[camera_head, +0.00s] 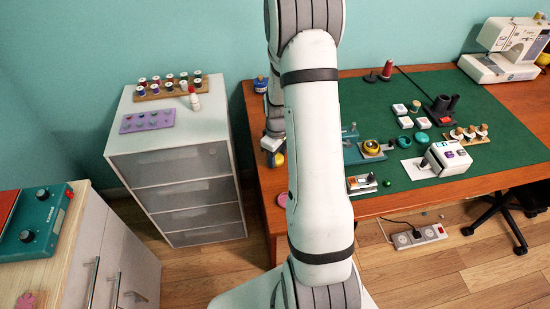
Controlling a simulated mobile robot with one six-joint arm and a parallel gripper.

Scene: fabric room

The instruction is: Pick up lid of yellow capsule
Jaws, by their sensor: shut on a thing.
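My gripper (272,146) points down over the left end of the wooden table, partly hidden behind my pale arm. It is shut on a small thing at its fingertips. A small yellow thing (279,158) shows right at the tips, beside the arm's edge. It looks like part of the yellow capsule, but I cannot tell lid from body or whether it touches the table. A round yellow-rimmed piece (371,146) sits on a pale base on the green mat, to the right of my arm.
The green mat (500,165) bears several small sewing items and a white boxy device (447,157). A sewing machine (505,50) stands at the back right. A white drawer cabinet (178,190) with thread spools is left of the table. A blue spool (261,84) stands near the table's back-left corner.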

